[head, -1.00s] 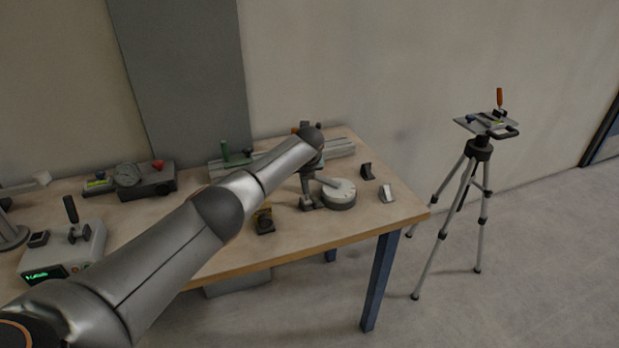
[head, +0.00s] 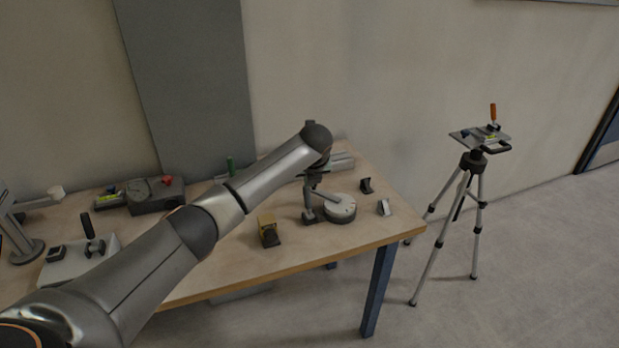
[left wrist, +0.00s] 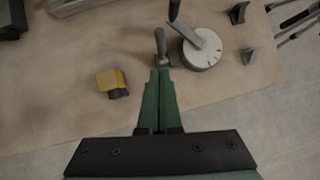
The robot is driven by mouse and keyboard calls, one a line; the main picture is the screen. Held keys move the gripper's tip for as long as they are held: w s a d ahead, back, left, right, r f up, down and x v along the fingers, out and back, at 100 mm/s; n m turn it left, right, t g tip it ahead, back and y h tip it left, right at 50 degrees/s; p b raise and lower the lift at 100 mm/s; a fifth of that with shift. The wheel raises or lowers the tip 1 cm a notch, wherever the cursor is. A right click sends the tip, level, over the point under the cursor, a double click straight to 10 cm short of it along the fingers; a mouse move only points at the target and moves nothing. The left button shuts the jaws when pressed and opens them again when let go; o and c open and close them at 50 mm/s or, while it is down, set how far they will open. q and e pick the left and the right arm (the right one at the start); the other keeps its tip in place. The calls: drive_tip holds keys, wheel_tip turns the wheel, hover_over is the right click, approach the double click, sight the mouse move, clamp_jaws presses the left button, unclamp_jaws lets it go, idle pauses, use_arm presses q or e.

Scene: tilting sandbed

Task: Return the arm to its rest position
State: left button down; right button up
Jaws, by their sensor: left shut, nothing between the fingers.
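My left arm reaches across the bench from the left in the head view, its wrist above the right part of the bench. The left gripper (left wrist: 160,76) shows in the left wrist view with its two green fingers together and nothing between them. It is above the bench, near a small grey post on a dark base (left wrist: 161,48), which also shows in the head view (head: 309,208); I cannot tell the exact gap. In the head view the fingers are not clearly visible behind the wrist. My right gripper is not in view.
A white round dial with a lever (head: 340,209) stands right of the post. A yellow-and-black block (head: 268,230) is to its left. Two small wedges (head: 366,185) (head: 384,207) lie near the right edge. A tripod with a plate (head: 480,137) stands beyond the bench (head: 290,262). A gauge box (head: 155,195) is at the back left.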

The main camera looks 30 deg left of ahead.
use_arm(q)
drive_tip(key=shift+s+d+r, duration=0.1)
drive_tip(key=shift+s+r, duration=0.1)
drive_tip(key=shift+r, duration=0.25)
drive_tip(key=s+d+f+n+h, duration=0.25)
drive_tip(key=s+d+f, duration=0.2)
drive_tip(key=f, duration=0.25)
drive_tip(key=s+d+f+n+t+h, duration=0.1)
drive_tip(key=s+d+f+n, duration=0.3)
drive_tip(key=d+f, duration=0.25)
drive_tip(key=s+d+f+n+h, duration=0.1)
drive_tip(key=s+d+f+n, duration=0.2)
drive_tip(key=s+d+f, duration=0.35)
drive_tip(key=s+f+n+t, duration=0.1)
drive_tip(key=s+f+n, duration=0.1)
drive_tip(key=s+n, duration=0.6)
drive_tip(key=s+f+n+t+h, duration=0.1)
drive_tip(key=s+f+n+t, duration=0.1)
drive_tip(key=s+n, duration=0.6)
drive_tip(key=s, duration=0.6)
drive_tip(key=shift+f+n, duration=0.35)
